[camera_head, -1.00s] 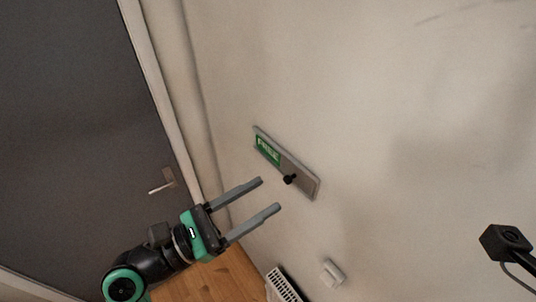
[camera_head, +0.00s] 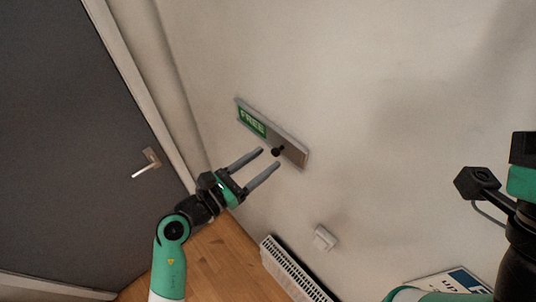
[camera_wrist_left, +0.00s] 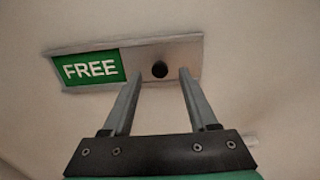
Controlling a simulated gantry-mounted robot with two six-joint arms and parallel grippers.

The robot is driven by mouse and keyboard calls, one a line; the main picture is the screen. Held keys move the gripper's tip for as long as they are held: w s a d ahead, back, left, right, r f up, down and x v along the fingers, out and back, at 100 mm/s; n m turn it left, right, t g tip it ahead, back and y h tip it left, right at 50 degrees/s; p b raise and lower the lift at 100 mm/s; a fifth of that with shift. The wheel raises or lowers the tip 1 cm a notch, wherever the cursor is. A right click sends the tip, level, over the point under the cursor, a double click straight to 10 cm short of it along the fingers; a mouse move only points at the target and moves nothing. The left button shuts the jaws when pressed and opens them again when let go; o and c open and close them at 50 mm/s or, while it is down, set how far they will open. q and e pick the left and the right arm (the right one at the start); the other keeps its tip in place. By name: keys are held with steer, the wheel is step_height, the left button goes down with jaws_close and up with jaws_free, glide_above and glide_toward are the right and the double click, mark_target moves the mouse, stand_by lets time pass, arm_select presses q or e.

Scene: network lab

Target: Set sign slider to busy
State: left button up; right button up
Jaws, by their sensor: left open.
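The sign (camera_head: 293,151) is a grey slider plate on the wall, tilted in the head view. Its green panel (camera_head: 252,122) reads FREE at the left end. A black knob (camera_head: 277,151) sticks out of the slider right of the panel. My left gripper (camera_head: 270,158) is open and empty, its fingertips close to the knob. In the left wrist view the knob (camera_wrist_left: 160,69) appears between the two fingertips (camera_wrist_left: 158,76); whether they reach around it I cannot tell. No BUSY label shows. My right gripper's fingers are not visible.
A wall switch (camera_head: 324,238) and a white radiator (camera_head: 292,271) are below the sign. A grey door (camera_head: 70,140) with a lever handle (camera_head: 147,163) stands at the left. A white sign with blue (camera_head: 452,284) is at the lower right. The wall around the slider is clear.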

mark_target(279, 150)
arm_select(q)
steer(key=shift+x, duration=1.15)
steer(key=shift+a, duration=0.1)
jaws_close()
stand_by(0.4)
